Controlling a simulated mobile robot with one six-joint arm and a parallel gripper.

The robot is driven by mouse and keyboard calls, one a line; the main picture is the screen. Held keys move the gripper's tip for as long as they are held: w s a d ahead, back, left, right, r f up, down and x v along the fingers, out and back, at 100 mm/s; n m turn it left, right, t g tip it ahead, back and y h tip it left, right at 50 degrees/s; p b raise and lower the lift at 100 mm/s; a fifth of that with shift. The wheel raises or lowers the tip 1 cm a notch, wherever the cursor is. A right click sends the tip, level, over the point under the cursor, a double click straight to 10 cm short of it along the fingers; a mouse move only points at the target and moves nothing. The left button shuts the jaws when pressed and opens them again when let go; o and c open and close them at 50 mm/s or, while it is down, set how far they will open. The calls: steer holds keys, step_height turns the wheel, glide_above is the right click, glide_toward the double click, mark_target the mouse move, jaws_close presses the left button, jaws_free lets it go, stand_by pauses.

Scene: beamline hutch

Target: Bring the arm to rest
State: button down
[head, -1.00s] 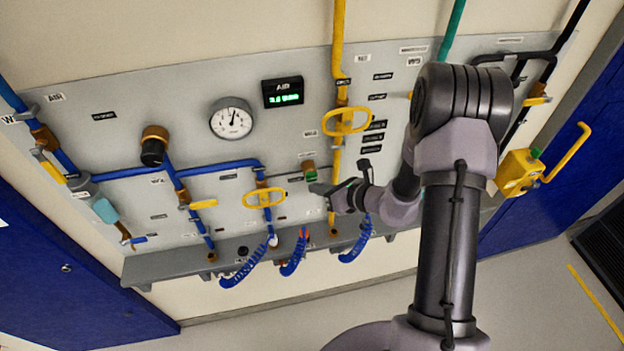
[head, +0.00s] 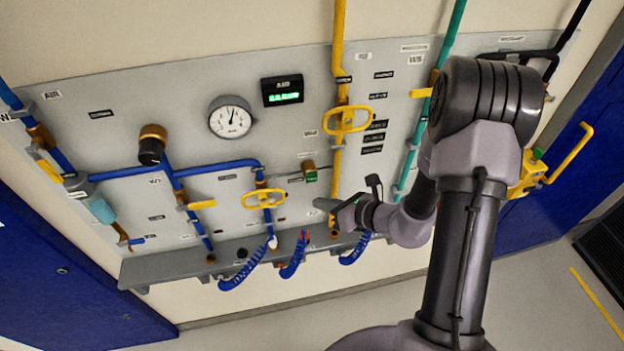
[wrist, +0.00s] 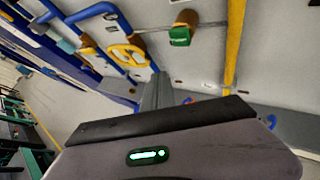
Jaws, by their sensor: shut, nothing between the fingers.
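My gripper (head: 320,205) is in front of the grey valve panel (head: 330,75), to the left of my arm's elbow. Its fingers point left and look shut and empty. In the wrist view the grey fingers (wrist: 157,92) show close together past the dark edge of my wrist, with nothing between them. The gripper is apart from the green-ended fitting (head: 310,172) above it. How far it stands from the panel is hard to tell. My arm hides part of the panel's right side.
Yellow handwheels (head: 345,121) and (head: 264,199) stick out from the panel. Coiled blue hoses (head: 240,272) hang below the ledge (head: 165,266). A yellow lever box (head: 527,175) is right of my arm. The floor (head: 520,300) at lower right is clear.

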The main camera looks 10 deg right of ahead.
steer(key=s+a+f+n+g+y+b, duration=0.15)
steer(key=s+a+n+g+b, duration=0.45)
steer(key=s+a+n+b, duration=0.95)
steer(key=s+d+f+n+t+h+b, duration=0.1)
steer(key=s+d+f+n+h+b, duration=0.2)
steer(key=d+n+b, duration=0.2)
steer(key=s+d+f+n+t+h+b, duration=0.1)
steer(key=s+d+f+n+h+b, duration=0.2)
steer(key=d+n+b, duration=0.3)
steer(key=s+h+b, duration=0.1)
steer(key=b, duration=0.4)
steer(key=shift+s, duration=0.3)
